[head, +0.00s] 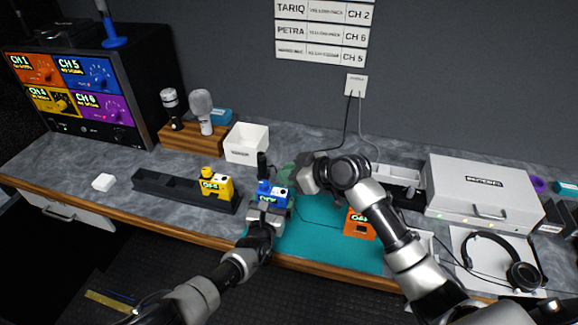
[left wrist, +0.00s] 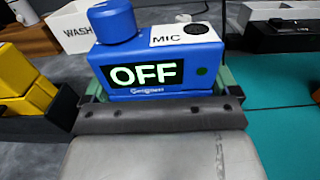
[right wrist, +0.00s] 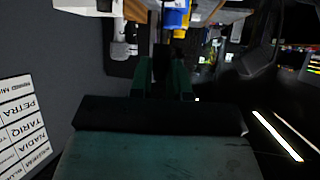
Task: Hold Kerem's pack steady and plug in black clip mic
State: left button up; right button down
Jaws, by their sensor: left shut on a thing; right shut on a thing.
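A blue pack (head: 270,193) stands at the left edge of the teal mat. Its screen reads OFF in the left wrist view (left wrist: 147,75), with a knob at left and a dark round socket beside the word MIC on top. My left gripper (head: 266,216) is shut on this pack from the front. My right gripper (head: 286,172) is shut on a small black piece (head: 262,160), seemingly the black clip mic's plug, above and behind the pack, apart from it. In the right wrist view the piece is a dark shape (right wrist: 162,64) between green fingers. The pack's owner is not readable.
A yellow pack (head: 216,187) sits in a dark rack (head: 160,186) at left. An orange pack (head: 358,226) is on the teal mat (head: 310,240). A white bin (head: 246,142) stands behind. A white case (head: 480,187) and headphones (head: 522,275) are at right.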

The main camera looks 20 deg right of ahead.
jog(key=shift+f, duration=0.85)
jog(key=shift+f, duration=1.2)
dwell(1.0)
jog(key=c, duration=1)
grip_release()
jog(key=shift+s+r, duration=0.1)
jog(key=v, duration=0.7)
jog(key=shift+s+d, duration=0.1)
jog(key=shift+s, duration=0.05)
